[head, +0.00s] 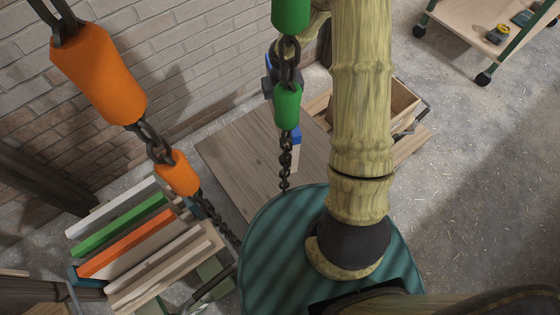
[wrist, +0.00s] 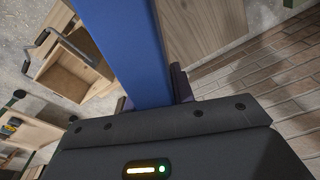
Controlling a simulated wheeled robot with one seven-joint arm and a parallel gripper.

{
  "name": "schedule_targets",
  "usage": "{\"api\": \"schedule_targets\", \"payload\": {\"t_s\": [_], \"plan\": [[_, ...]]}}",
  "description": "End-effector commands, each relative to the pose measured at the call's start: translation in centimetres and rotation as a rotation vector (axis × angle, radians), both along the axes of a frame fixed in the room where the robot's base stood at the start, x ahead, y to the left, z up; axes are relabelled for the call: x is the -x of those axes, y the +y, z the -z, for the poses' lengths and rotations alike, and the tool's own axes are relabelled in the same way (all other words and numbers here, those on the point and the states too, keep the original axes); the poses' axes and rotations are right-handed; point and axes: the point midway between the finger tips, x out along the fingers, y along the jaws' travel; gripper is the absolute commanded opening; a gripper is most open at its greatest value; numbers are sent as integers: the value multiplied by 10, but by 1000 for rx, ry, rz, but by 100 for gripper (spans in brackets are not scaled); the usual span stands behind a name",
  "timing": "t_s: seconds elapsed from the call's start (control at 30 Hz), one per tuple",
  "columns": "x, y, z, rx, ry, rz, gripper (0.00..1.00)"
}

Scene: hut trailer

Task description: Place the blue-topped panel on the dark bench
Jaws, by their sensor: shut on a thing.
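My gripper (wrist: 153,93) is shut on the blue-topped panel (wrist: 130,40) in the wrist view; the blue edge runs up from between the fingers. In the head view, a little of the blue (head: 296,134) shows behind the green chain. The rest of the panel and most of my gripper are hidden there. A flat wooden surface (head: 230,150) lies beside the blue; I cannot tell whether it is the panel's face or a separate board. Dark timber (head: 40,180) stands at the left by the brick wall; I cannot tell whether it is the dark bench.
Orange (head: 98,75) and green (head: 288,105) chains hang close to the head camera. A rack holds panels with white, green (head: 120,225) and orange tops at lower left. An open wooden crate (head: 398,105) is behind my arm. A wheeled trolley (head: 475,25) stands upper right; the right floor is clear.

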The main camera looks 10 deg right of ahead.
Motion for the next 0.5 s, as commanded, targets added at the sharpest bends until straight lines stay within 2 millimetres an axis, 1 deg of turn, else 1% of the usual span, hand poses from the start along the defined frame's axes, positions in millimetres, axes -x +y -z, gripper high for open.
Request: {"api": "schedule_targets", "payload": {"t_s": [0.27,0.5], "plan": [[-1,1,1,-1,-3,-40,0],[0,-2,11,-2,-2,-203,0]]}}
